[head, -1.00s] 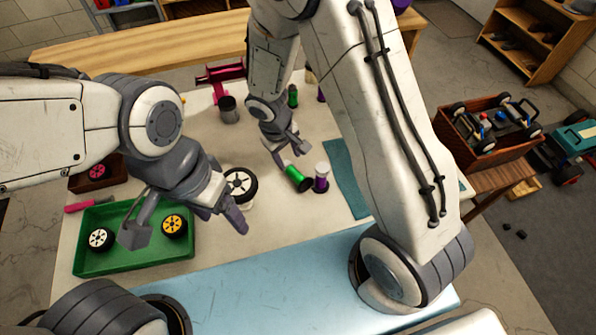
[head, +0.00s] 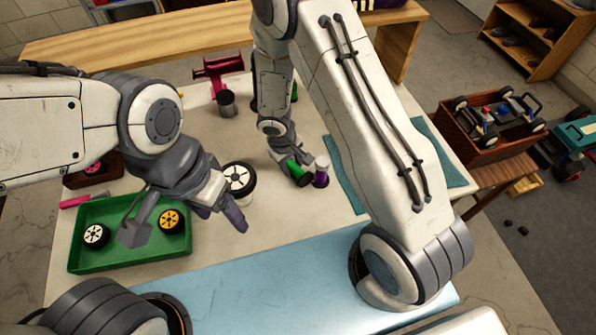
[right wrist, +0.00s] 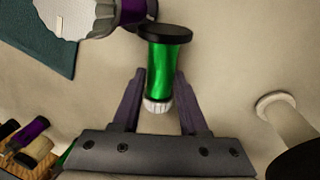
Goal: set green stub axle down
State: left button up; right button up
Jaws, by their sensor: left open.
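The green stub axle (head: 300,170) is on the table next to the purple stub axle (head: 321,172). In the right wrist view the green axle (right wrist: 168,60) has a black flange and a white end. My right gripper (head: 295,168) is at the green axle. In the right wrist view its two fingers (right wrist: 160,88) lie on either side of the axle's white-end half; whether they press on it cannot be told. My left gripper (head: 185,218) is open and empty, over the right side of the green tray (head: 110,262).
A black-tyred wheel (head: 238,178) lies left of the green axle. A teal cloth (head: 345,172) lies to the right, partly behind my right arm. A grey cup (head: 226,103) and a magenta part (head: 218,72) stand further back. The table between wheel and blue mat (head: 260,270) is bare.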

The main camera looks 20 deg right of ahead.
grip_shut()
jog(key=shift+r, duration=0.1)
